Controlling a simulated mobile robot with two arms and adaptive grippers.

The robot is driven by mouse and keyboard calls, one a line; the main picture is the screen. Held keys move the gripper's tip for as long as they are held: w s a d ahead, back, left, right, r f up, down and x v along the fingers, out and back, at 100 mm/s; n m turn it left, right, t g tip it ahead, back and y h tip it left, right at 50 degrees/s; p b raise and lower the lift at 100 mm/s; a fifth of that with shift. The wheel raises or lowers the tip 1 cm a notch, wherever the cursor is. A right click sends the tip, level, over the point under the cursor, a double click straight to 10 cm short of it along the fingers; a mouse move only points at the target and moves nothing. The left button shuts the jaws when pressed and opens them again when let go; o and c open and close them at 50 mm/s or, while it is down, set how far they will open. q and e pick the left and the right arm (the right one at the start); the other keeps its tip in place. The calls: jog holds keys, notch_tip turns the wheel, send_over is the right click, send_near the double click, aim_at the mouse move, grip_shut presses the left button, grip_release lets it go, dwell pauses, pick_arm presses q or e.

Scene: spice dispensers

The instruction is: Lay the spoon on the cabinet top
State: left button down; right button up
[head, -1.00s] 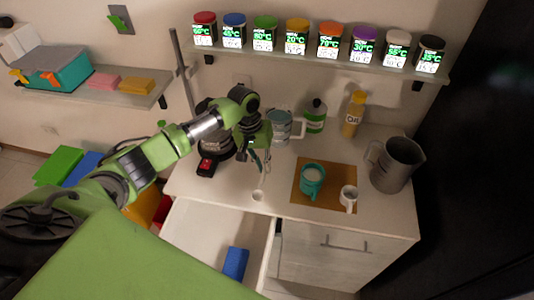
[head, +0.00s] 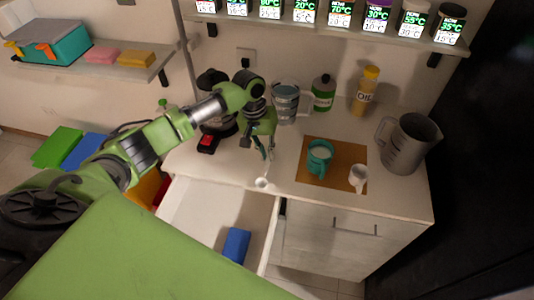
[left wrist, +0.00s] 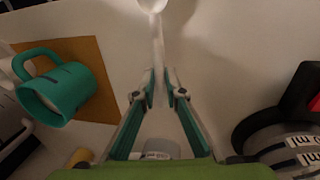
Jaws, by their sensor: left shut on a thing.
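The light-coloured spoon (head: 262,183) hangs from my left gripper (head: 258,148), bowl end away from the gripper, near the front edge of the white cabinet top (head: 222,172). In the left wrist view, the spoon handle (left wrist: 158,48) runs between the fingertips of my left gripper (left wrist: 162,92), which is shut on it. The spoon's bowl is cut by the top edge of that view. I cannot tell whether the bowl touches the cabinet top. My right gripper is not in view.
An open drawer (head: 190,207) with a blue block (head: 236,244) lies below the front edge. Right of the spoon, a brown board (head: 312,178) holds a teal mug (head: 320,157) and a white cup (head: 358,178). A grey jug (head: 408,143) stands farther right. Bare top lies between spoon and board.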

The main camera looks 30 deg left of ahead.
pick_arm(q)
jog(key=shift+f, duration=0.1)
jog(key=c, duration=2)
grip_release()
jog(key=r, duration=0.4)
jog(key=a+r, duration=0.1)
jog(key=r, duration=0.3)
jog(key=a+r, duration=0.1)
jog(key=r, duration=0.2)
jog(key=shift+s+r, duration=0.25)
jog(key=shift+r, duration=0.15)
jog(key=shift+f, duration=0.1)
